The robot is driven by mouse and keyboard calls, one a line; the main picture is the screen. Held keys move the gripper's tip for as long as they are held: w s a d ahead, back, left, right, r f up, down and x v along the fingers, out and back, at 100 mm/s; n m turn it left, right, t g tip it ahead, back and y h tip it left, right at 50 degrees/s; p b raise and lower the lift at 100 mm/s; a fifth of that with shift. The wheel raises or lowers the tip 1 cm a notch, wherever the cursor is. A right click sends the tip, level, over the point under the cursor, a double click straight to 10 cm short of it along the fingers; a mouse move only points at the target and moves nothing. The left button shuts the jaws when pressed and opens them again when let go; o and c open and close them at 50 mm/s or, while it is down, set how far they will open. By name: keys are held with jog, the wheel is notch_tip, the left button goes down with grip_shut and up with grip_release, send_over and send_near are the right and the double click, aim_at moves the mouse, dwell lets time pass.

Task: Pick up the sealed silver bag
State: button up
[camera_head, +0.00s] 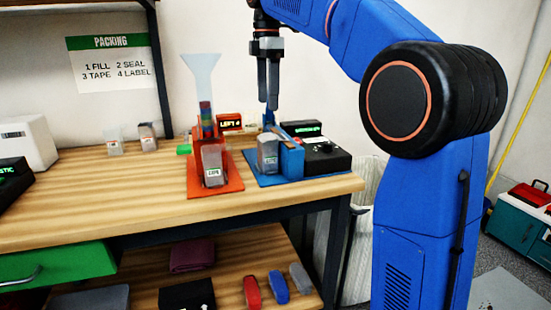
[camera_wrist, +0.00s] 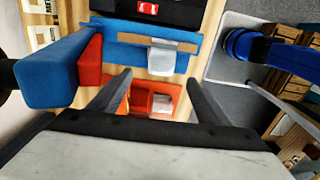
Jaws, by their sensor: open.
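A silver bag (camera_head: 268,153) stands upright against the blue station (camera_head: 290,158) at the right of the bench. It also shows in the wrist view (camera_wrist: 162,58), beyond my fingertips. A second silver bag with a pale label (camera_head: 212,166) stands on the orange-red station (camera_head: 229,185) under a funnel; the wrist view shows it between my fingers (camera_wrist: 161,103). I cannot tell from the pictures which bag is sealed. My gripper (camera_head: 268,105) points down above the blue station, apart from both bags. In the wrist view its fingers (camera_wrist: 159,79) are spread and empty.
The clear funnel (camera_head: 201,72) rises left of my gripper. A black box (camera_head: 326,157) sits right of the blue station. Two small pouches (camera_head: 115,146) (camera_head: 148,138) stand at the back left. The front left of the wooden bench (camera_head: 110,195) is clear.

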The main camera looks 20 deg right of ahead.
aim_at(269, 138)
notch_tip(269, 138, down, 12)
jog(key=shift+r, duration=0.25)
jog(key=shift+s+f, duration=0.2)
jog(key=shift+f, duration=2.55)
jog(key=c, duration=1.1)
jog(key=shift+c, duration=0.2)
